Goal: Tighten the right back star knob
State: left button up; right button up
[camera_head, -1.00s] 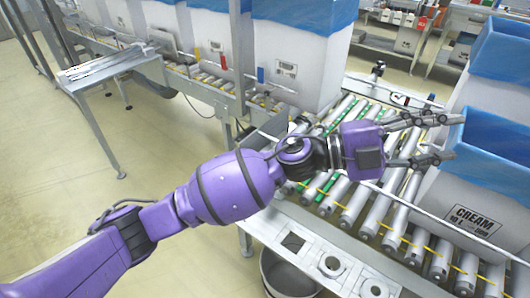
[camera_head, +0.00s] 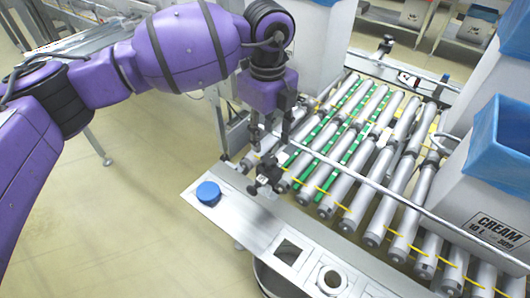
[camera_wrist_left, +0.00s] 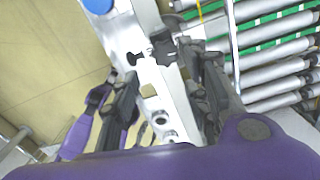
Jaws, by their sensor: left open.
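My left gripper (camera_head: 270,138) points down at the near left corner of the roller conveyor, its fingers apart and empty. Just below its fingertips, a black star knob and clamp (camera_head: 265,180) sit at the near end of the guide rail. The wrist view shows this black knob (camera_wrist_left: 135,58) and clamp just beyond my left gripper (camera_wrist_left: 168,78), roughly between the fingers and apart from them. Another black knob (camera_head: 387,43) stands on a clamp at the far side of the conveyor. The knobs' tightness cannot be told. My right gripper is not in view.
A blue round cap (camera_head: 208,192) sits on the metal front panel (camera_head: 240,215). The guide rail (camera_head: 345,178) crosses the rollers (camera_head: 385,190). White boxes with blue liners, one marked CREAM (camera_head: 465,205), stand at the right. Open floor lies at the lower left.

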aim_at(267, 160)
pick_arm(q)
notch_tip(267, 160, down, 8)
jog(key=shift+w+r, duration=0.1)
jog(key=shift+r, duration=0.05)
dwell(0.3)
jog(key=c, duration=1)
